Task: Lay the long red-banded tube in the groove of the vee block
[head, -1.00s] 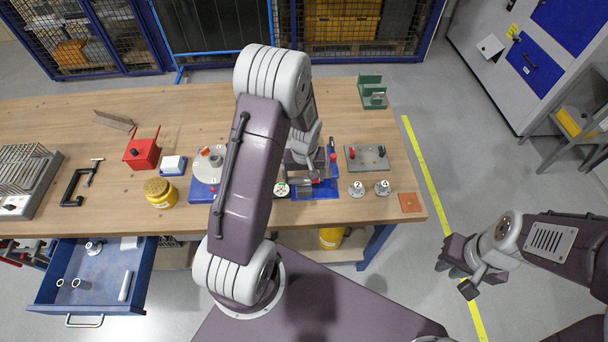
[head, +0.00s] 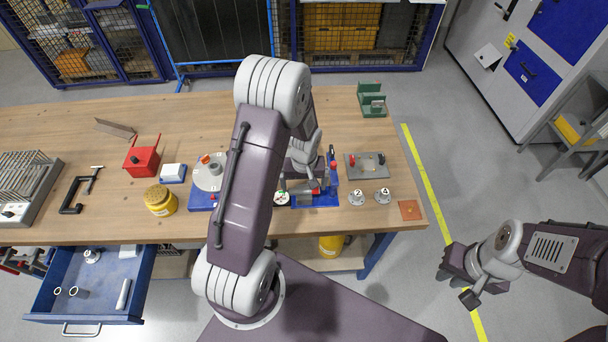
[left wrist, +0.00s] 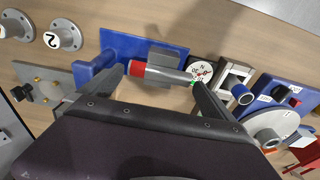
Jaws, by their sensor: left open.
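The grey tube with a red band (left wrist: 138,69) lies across the left wrist view, against a grey block (left wrist: 164,54) on a blue base plate (left wrist: 118,46). The block looks like the vee block. The tube hides its groove, so I cannot tell how fully the tube is seated. My left gripper (left wrist: 160,88) is open, with one finger near each end of the tube. In the head view my left arm hides most of this spot, and the blue plate (head: 322,201) shows below the wrist. My right gripper (head: 462,279) hangs off the table at the right; its opening is unclear.
A dial disc (left wrist: 201,72), a grey bracket (left wrist: 232,76) and a short blue-ended tube (left wrist: 242,95) stand right of the block. Numbered flanged posts (head: 382,195) and a grey plate (head: 366,165) are to its right in the head view. An open drawer (head: 95,285) holds tubes.

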